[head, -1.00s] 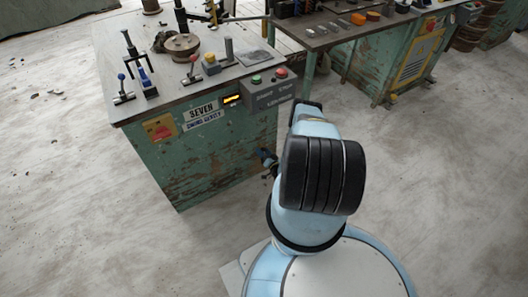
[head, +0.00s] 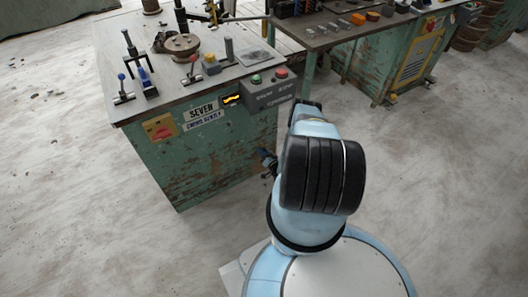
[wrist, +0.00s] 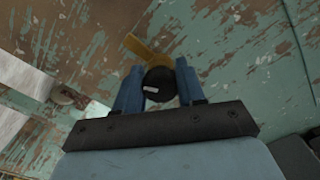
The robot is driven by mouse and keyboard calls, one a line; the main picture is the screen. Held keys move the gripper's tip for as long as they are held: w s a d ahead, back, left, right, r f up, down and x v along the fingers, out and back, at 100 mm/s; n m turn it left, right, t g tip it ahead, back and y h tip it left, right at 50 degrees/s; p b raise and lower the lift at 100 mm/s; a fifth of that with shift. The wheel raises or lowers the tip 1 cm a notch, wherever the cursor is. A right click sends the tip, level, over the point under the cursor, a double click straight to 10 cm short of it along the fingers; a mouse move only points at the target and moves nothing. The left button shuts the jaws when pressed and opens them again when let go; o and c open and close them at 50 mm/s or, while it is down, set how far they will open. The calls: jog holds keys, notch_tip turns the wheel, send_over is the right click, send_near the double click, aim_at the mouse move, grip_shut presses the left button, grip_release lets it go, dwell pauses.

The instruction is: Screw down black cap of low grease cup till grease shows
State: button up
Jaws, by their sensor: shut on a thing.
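The black cap (wrist: 160,84) of the low grease cup shows in the wrist view, round, with a small pale mark on its face. My gripper (wrist: 158,90) has its two blue fingers on either side of the cap and is shut on it. A brass-coloured part (wrist: 148,47) sticks out behind the cap, against the worn green side of the machine. In the head view my gripper (head: 266,158) is low at the right side of the green cabinet (head: 215,155), and the cap is hidden there. I cannot make out any grease.
The cabinet carries a control box (head: 268,92) with a green and a red button, above my gripper. Its top holds clamps and a round fixture (head: 182,45). A bench (head: 330,38) stands behind at the right. The floor (head: 440,190) to the right is clear.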

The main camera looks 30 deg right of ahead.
jog(key=shift+d+f+n, duration=0.1)
jog(key=shift+n, duration=1.8)
jog(key=shift+s, duration=0.1)
jog(key=o, duration=0.8)
jog(key=shift+o, duration=1.1)
jog(key=s, duration=1.3)
jog(key=shift+s+d, duration=0.25)
jog(key=shift+s, duration=0.05)
